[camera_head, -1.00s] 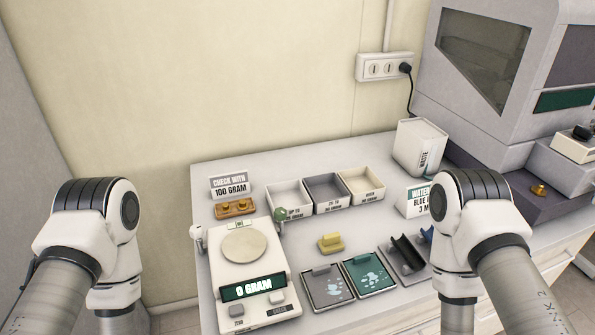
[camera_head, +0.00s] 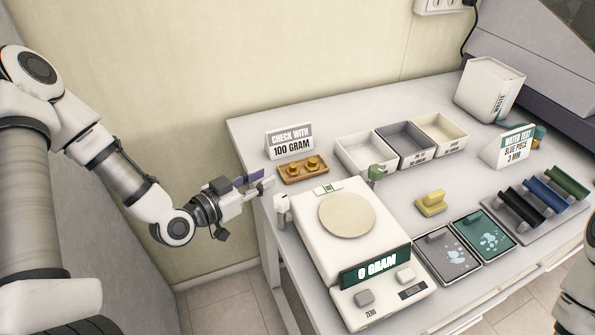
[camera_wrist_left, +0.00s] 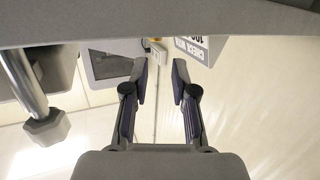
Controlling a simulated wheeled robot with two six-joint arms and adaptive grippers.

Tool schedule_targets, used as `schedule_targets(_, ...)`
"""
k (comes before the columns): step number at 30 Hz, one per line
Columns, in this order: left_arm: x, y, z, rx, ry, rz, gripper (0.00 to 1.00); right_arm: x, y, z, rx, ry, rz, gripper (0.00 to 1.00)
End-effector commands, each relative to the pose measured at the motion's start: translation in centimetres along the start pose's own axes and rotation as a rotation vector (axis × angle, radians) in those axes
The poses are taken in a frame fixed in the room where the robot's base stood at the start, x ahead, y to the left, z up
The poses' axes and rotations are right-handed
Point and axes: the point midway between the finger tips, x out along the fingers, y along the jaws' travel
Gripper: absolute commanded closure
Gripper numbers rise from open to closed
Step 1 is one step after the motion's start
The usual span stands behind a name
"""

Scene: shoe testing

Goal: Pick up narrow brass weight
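Two small brass weights, one on the left (camera_head: 294,168) and one on the right (camera_head: 313,163), stand in a wooden tray (camera_head: 303,178) near the table's back left corner. Which one is narrower is hard to tell at this size. My left gripper (camera_head: 266,185) is just left of the tray, near the table's left edge, apart from the weights. The left wrist view shows its two fingers (camera_wrist_left: 160,78) spread with nothing between them. No weight shows in that view. My right gripper is out of view.
A "CHECK WITH 100 GRAM" sign (camera_head: 290,142) stands behind the tray. Open bins (camera_head: 366,154) are to the right. Free room lies left of the table.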

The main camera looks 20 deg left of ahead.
Motion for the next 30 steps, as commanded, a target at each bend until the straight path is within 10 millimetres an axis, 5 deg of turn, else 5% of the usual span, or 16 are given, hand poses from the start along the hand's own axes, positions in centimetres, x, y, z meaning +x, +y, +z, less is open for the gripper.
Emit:
schedule_targets(18, 7.2, 0.5, 0.2, 0.026, -0.002, 0.010, 0.74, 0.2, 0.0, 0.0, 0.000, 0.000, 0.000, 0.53)
schedule_targets(26, 7.7, 0.4, 0.2, 0.020, 0.000, 0.007, 0.74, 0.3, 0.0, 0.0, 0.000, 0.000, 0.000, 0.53)
schedule_targets(28, 7.7, 0.4, 0.2, 0.020, 0.000, 0.007, 0.98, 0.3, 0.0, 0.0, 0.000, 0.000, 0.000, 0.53)
schedule_targets(30, 7.7, 0.4, 0.2, 0.020, 0.000, 0.007, 1.00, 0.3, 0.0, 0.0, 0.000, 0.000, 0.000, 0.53)
